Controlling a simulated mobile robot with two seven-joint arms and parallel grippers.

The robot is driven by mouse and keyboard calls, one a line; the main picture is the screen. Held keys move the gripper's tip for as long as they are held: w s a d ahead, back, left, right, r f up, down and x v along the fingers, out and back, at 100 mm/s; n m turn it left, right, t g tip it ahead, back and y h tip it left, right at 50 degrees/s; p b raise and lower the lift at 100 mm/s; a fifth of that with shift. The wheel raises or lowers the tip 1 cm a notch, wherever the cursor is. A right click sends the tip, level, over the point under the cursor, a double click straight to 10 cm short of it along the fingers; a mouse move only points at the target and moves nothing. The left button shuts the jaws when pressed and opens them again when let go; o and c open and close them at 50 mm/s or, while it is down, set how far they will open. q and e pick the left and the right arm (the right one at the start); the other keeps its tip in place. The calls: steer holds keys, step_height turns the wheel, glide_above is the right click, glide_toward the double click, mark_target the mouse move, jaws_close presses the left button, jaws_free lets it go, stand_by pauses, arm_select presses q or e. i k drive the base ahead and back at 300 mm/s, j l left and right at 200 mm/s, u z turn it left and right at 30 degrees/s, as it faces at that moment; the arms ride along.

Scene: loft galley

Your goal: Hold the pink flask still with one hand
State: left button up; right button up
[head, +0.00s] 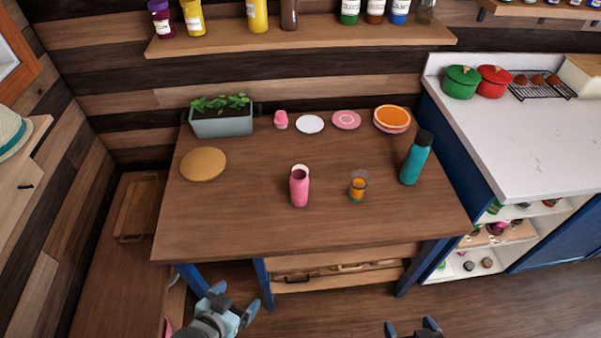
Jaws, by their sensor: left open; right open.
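The pink flask (299,190) stands upright near the middle of the wooden table (240,228). Its top looks open, and a pale round thing shows just behind its rim; I cannot tell if it is a lid. My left gripper (234,303) is open and empty, low in front of the table's front edge, left of the flask. My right gripper (409,327) is open at the bottom edge of the view, right of the flask and partly cut off. Both grippers are well apart from the flask.
A glass with orange drink (357,187) stands right of the flask, and a teal bottle (415,160) further right. A round board (203,164), planter (222,122), pink cupcake-like item (281,120), plates (346,120) and orange bowl (391,115) line the left and back. The table's front is clear.

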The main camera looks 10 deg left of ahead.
mark_target(299, 179)
steer(key=i+l, duration=0.15)
steer(key=l, duration=0.2)
steer(key=i+l, duration=0.2)
steer(key=l, duration=0.15)
steer(key=i+l, duration=0.15)
steer(key=l, duration=0.2)
steer(key=i+l, duration=0.15)
steer(key=l, duration=0.25)
steer(key=j+u, duration=0.05)
